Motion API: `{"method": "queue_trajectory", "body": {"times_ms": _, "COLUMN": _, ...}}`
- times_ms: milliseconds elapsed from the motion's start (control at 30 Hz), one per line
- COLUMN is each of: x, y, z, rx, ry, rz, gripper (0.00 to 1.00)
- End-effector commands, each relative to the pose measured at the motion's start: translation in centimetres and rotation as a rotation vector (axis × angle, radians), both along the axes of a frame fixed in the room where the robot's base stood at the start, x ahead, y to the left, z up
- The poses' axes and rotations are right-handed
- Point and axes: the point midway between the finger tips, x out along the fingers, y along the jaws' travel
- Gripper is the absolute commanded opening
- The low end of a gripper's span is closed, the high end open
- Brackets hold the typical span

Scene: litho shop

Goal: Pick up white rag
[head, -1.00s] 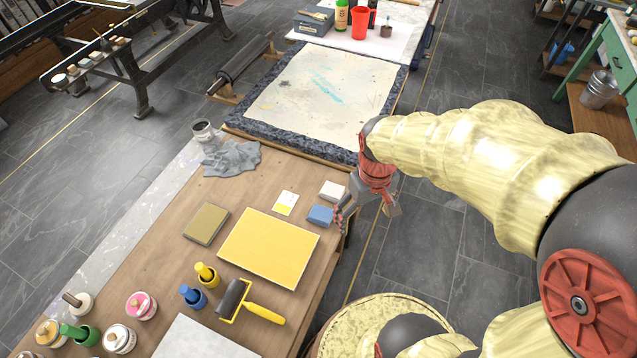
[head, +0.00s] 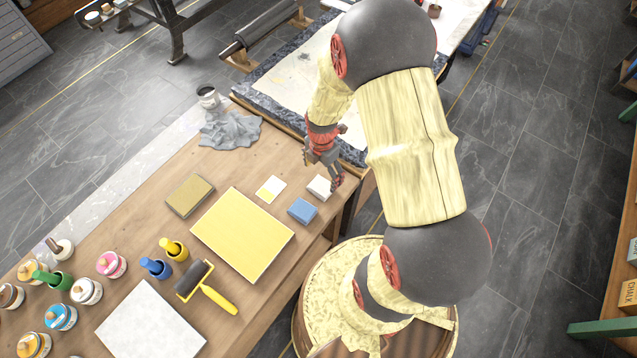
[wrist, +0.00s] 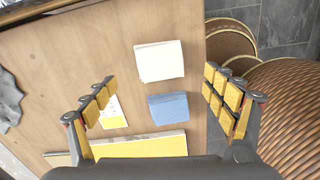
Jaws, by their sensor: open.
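The white rag (head: 319,187) is a small folded block lying flat on the wooden table near its right edge. In the wrist view the white rag (wrist: 160,61) lies ahead of the fingertips, a little above the middle of the picture. My gripper (head: 325,178) is above the table by the rag and partly overlaps it in the head view. In the wrist view my gripper (wrist: 160,92) has its fingers wide apart with nothing between them in its grasp.
A blue folded cloth (wrist: 169,107) lies right beside the white rag. A yellow-and-white card (head: 270,189), a yellow slab (head: 243,235) and an olive block (head: 190,195) lie nearby. A grey crumpled cloth (head: 230,130) is farther left. The table's right edge is close to the rag.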

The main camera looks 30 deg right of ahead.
Motion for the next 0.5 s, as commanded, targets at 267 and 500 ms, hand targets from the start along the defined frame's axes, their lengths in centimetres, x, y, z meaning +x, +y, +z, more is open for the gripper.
{"method": "queue_trajectory", "body": {"times_ms": 267, "x": 0.2, "y": 0.0, "z": -1.0, "rx": -0.001, "ry": -0.006, "rz": 0.116, "gripper": 0.85}}
{"method": "queue_trajectory", "body": {"times_ms": 500, "x": 0.2, "y": 0.0, "z": -3.1, "rx": -0.002, "ry": -0.007, "rz": 0.114, "gripper": 0.85}}
